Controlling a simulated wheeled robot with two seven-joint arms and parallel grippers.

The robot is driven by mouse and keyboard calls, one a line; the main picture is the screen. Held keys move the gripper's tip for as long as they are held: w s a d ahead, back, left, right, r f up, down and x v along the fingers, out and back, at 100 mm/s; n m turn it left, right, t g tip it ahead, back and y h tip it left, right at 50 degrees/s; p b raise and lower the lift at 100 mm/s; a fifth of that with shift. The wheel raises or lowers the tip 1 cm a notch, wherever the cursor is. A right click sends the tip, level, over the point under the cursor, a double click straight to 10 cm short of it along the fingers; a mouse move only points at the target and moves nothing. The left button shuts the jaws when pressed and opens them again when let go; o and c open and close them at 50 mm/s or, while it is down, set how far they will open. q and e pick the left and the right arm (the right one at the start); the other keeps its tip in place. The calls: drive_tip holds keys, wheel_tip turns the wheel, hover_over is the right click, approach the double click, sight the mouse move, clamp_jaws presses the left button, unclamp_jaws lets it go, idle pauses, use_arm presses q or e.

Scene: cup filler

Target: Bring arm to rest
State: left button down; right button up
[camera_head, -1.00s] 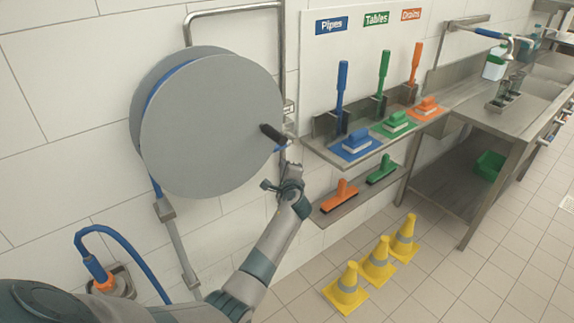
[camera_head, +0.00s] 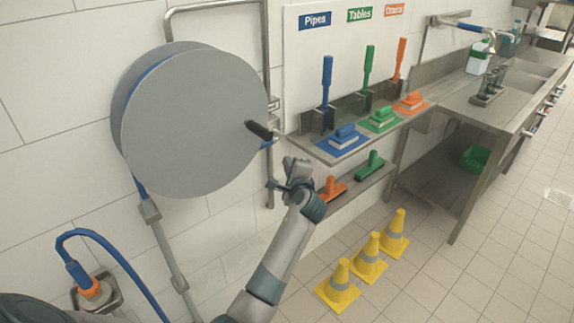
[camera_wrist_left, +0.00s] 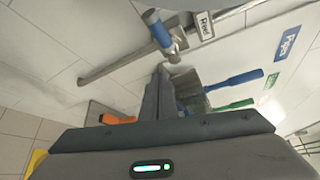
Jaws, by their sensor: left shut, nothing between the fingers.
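My left gripper (camera_head: 298,165) is raised in front of the wall in the head view, just right of and below the hose reel's black crank handle (camera_head: 259,131). Its fingers are together with nothing between them, and it looks apart from the reel. In the left wrist view, the closed fingers (camera_wrist_left: 157,92) point toward the wall rail and a valve with a blue handle (camera_wrist_left: 158,28). My right gripper does not show in either view.
A large grey hose reel (camera_head: 195,122) hangs on the wall. Shelves at right hold blue, green and orange brushes (camera_head: 344,136). Several yellow cones (camera_head: 367,262) stand on the floor below. A steel sink counter (camera_head: 500,105) stands farther right. The tiled floor at right is clear.

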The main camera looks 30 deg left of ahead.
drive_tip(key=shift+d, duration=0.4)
